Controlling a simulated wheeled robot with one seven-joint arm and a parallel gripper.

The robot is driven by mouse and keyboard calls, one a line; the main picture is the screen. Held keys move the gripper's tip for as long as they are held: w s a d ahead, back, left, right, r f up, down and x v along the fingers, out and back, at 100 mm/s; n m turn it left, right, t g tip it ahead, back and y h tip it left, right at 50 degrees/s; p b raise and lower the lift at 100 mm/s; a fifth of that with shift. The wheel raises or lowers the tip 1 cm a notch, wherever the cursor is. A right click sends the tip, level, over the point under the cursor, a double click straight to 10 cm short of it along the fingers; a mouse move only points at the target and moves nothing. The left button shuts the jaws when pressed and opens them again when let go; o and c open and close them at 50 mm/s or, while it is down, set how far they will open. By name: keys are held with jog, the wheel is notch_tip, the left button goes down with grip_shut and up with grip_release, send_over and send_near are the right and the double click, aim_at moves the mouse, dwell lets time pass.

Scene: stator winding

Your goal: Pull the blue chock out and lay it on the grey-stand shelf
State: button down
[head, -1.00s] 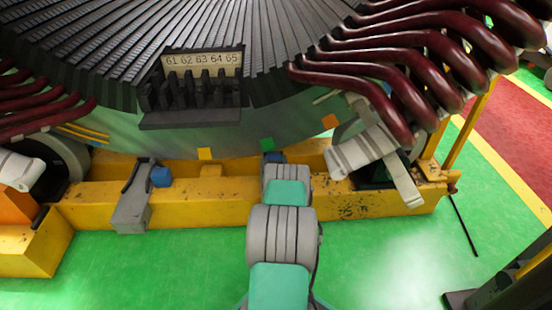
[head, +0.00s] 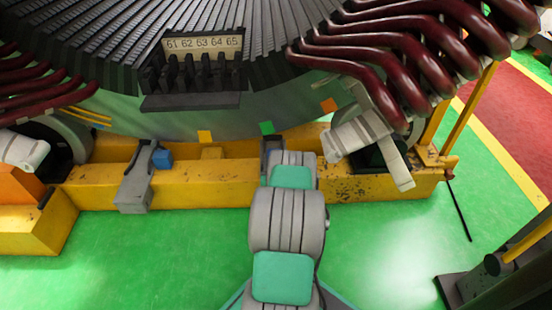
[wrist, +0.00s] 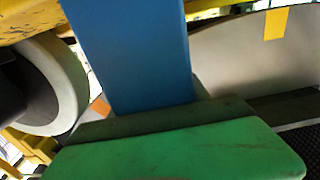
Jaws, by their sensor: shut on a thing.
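The blue chock (wrist: 130,50) fills the upper middle of the wrist view as a long blue block. My gripper (wrist: 165,118), with a dark finger and green part in front, is shut on the chock's lower end. In the head view, my arm hides the gripper and the held chock, near a grey bracket (head: 270,147) on the yellow beam (head: 210,180). A second blue block (head: 162,159) sits at another grey bracket (head: 135,188) to the left. I cannot tell for sure which part is the grey-stand shelf.
The big ribbed stator (head: 90,45) with a numbered sign (head: 203,48) stands above the beam. Dark red coils (head: 370,70) and a light grey roller part (head: 358,135) are to the right. A dark stand (head: 490,285) is at lower right.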

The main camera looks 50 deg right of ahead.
jog(key=shift+c, duration=2.2)
grip_release()
jog(key=v, duration=0.8)
jog(key=shift+d, duration=0.1)
